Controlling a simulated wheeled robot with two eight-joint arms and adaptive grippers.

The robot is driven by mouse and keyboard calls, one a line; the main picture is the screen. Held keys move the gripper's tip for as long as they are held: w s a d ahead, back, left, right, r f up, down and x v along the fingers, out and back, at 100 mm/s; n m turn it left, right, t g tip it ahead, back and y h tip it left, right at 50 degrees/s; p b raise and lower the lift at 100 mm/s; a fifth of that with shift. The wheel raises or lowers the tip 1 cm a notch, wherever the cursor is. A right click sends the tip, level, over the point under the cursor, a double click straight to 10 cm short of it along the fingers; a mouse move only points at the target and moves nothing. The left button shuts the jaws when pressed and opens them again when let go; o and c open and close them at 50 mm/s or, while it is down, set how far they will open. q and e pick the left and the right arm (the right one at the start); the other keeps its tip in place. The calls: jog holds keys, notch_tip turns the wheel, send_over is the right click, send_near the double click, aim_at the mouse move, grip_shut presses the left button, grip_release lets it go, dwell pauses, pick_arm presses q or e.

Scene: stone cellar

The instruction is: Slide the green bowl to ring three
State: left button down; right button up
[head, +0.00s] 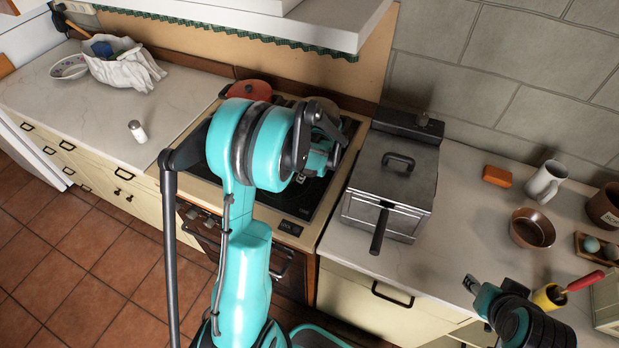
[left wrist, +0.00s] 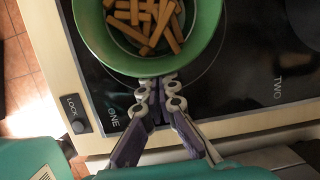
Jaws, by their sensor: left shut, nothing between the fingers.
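The green bowl (left wrist: 150,66) holds several brown sticks and sits on the black cooktop (left wrist: 245,75), by the label ONE. The label TWO shows further right in the left wrist view. Label three is not in sight. My left gripper (left wrist: 158,90) is shut and empty, its fingertips at the bowl's near rim; I cannot tell if they touch it. In the head view my left arm hides the bowl. My right gripper (head: 473,294) is over the right counter, too small and dark to tell its opening.
A red pot (head: 250,90) stands at the cooktop's back left. A deep fryer (head: 390,185) stands right of the cooktop. The right counter holds an orange block (head: 497,176), a white mug (head: 545,181) and a brown bowl (head: 532,229). A white shaker (head: 137,131) stands on the left counter.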

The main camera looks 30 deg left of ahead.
dwell(0.3)
pick_arm(q)
jog(key=s+a, duration=0.1)
jog(key=a, duration=0.8)
jog(key=s+a+b, duration=0.1)
jog(key=a, duration=0.8)
jog(key=s+a+b, duration=0.1)
jog(key=a, duration=0.8)
jog(key=shift+a, duration=0.25)
jog(key=shift+d, duration=0.1)
